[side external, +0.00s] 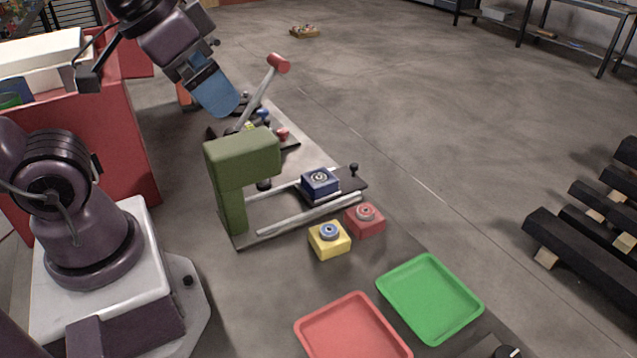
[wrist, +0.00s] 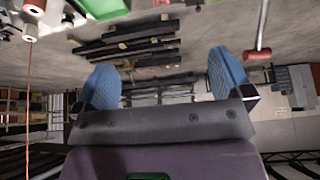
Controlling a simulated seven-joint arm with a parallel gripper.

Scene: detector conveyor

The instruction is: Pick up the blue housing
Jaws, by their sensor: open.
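The blue housing (side external: 319,183) is a small dark blue block with a round pale ring on top. In the side external view it sits on a dark carriage plate on the rails of the green detector arch (side external: 241,160), just right of the arch. My gripper (side external: 222,103) is up and to the left of it, well clear of the housing. In the wrist view my gripper (wrist: 162,88) shows two blue fingers spread wide with nothing between them. I cannot make out the blue housing in the wrist view.
A yellow housing (side external: 329,240) and a red housing (side external: 365,219) stand in front of the rails. A green tray (side external: 430,297) and a red tray (side external: 353,329) lie nearer the camera. A red-headed lever (side external: 278,63) rises beside my gripper. Black beams (side external: 590,226) lie at right.

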